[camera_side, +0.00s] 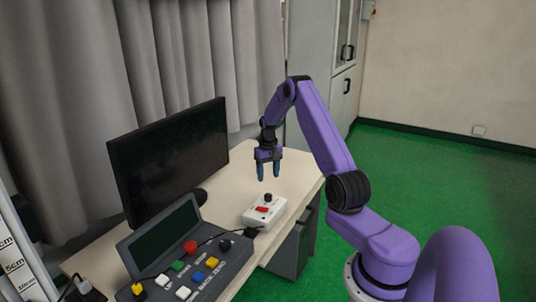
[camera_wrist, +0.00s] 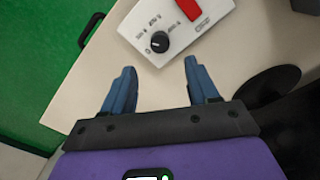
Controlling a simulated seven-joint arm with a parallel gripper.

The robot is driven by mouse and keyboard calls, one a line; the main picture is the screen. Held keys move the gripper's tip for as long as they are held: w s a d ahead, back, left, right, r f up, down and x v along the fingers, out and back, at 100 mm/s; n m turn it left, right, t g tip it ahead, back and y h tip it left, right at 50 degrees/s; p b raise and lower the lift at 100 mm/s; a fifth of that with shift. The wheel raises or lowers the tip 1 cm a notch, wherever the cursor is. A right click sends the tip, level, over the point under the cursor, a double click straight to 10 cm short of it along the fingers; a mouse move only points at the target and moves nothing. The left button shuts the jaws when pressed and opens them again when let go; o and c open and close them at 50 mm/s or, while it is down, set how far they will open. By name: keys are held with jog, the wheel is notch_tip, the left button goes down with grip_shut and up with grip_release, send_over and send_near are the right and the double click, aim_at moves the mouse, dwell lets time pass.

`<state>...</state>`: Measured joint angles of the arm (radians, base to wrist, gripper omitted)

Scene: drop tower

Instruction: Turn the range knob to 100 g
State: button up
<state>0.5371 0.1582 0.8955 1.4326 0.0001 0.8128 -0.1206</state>
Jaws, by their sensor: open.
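The range knob (camera_side: 268,197) is a round black knob on a small white box (camera_side: 252,216) on the desk. In the wrist view the knob (camera_wrist: 160,42) has a light pointer mark, and small printed labels around it are too blurred to read. The white box (camera_wrist: 205,43) also carries a red switch (camera_wrist: 192,5); it shows in the side view too (camera_side: 263,209).
A grey control console (camera_side: 205,268) with several coloured buttons and a joystick stands at the front left of the box. A black monitor (camera_side: 170,160) stands behind it. Bare desk (camera_side: 240,172) lies behind the box; the desk's right edge is close by.

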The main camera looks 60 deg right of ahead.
notch_tip(320, 180, up, 9)
dwell(0.3)
jog(key=shift+f, duration=0.15)
jog(key=w+a+r+n, duration=0.2)
jog(key=a, duration=0.6)
jog(key=w+a+r+n, duration=0.1)
jog(key=a+r+n, duration=0.1)
jog(key=a, duration=0.6)
jog(key=s+a+r+n, duration=0.1)
jog(key=s+a+n, duration=0.2)
jog(key=a, duration=0.5)
jog(key=s+a+r+n, duration=0.2)
jog(key=s+a, duration=0.1)
jog(key=a, duration=0.5)
jog(key=s+a+n, duration=0.5)
jog(key=s+a, duration=0.4)
jog(key=s, duration=0.3)
jog(key=s+n, duration=0.5)
jog(key=s, duration=1)
jog(key=shift+s+a+f, duration=0.15)
jog(key=shift+a+f, duration=0.05)
jog(key=shift+a, duration=0.05)
